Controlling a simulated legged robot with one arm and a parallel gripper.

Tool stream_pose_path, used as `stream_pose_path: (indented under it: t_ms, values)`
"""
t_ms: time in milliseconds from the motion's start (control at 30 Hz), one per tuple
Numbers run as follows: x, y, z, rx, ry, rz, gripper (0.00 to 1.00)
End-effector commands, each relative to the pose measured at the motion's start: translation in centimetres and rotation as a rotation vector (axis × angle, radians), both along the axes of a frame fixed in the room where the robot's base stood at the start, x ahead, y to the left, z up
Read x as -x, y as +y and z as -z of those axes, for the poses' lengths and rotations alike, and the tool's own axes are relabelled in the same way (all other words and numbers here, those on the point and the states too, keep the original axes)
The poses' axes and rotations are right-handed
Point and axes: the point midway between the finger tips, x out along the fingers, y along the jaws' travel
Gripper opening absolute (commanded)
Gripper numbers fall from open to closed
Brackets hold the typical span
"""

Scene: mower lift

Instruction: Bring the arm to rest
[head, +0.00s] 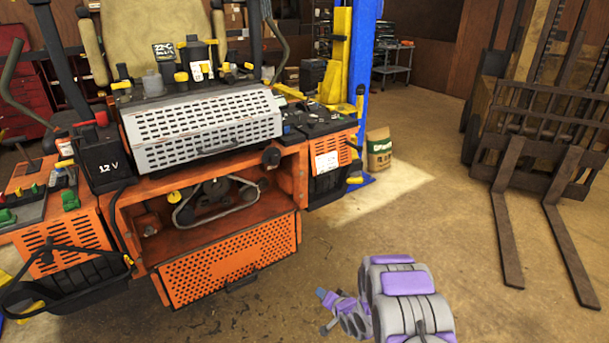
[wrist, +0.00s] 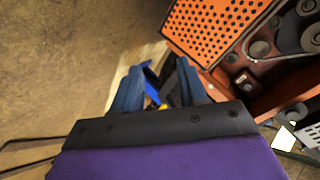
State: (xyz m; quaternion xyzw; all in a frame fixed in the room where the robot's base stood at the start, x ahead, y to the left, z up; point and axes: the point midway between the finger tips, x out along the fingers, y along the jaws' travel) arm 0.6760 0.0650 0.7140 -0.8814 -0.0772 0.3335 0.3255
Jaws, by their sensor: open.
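My arm (head: 405,295), grey with purple pads, shows at the bottom of the head view, over the floor in front and to the right of the orange mower (head: 290,180). Its far end reaches left, low and small. My gripper (wrist: 157,80) shows in the wrist view with its two blue-grey fingers apart. I see nothing held between them. The mower's perforated orange panel (wrist: 212,35) and open bay show beyond the fingers at upper right. Most of my forearm is hidden behind the nearer arm links.
The mower's front panel (head: 230,262) hangs open below its belt bay. A forklift (head: 545,130) at right has two forks low over the floor. Concrete floor (head: 430,200) is clear between mower and forklift.

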Motion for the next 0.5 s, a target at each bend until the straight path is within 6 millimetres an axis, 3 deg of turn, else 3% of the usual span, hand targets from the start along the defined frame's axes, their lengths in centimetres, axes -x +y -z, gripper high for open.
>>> stream_pose_path:
  t_ms: [33, 233, 500]
  values:
    - [-0.4, -0.8, -1.7, 0.046, 0.005, 0.004, 0.42]
    - [0.4, -4.1, -6.6, 0.228, 0.087, 0.021, 0.42]
    - [4.1, -7.8, -13.5, 0.422, 0.223, 0.036, 0.42]
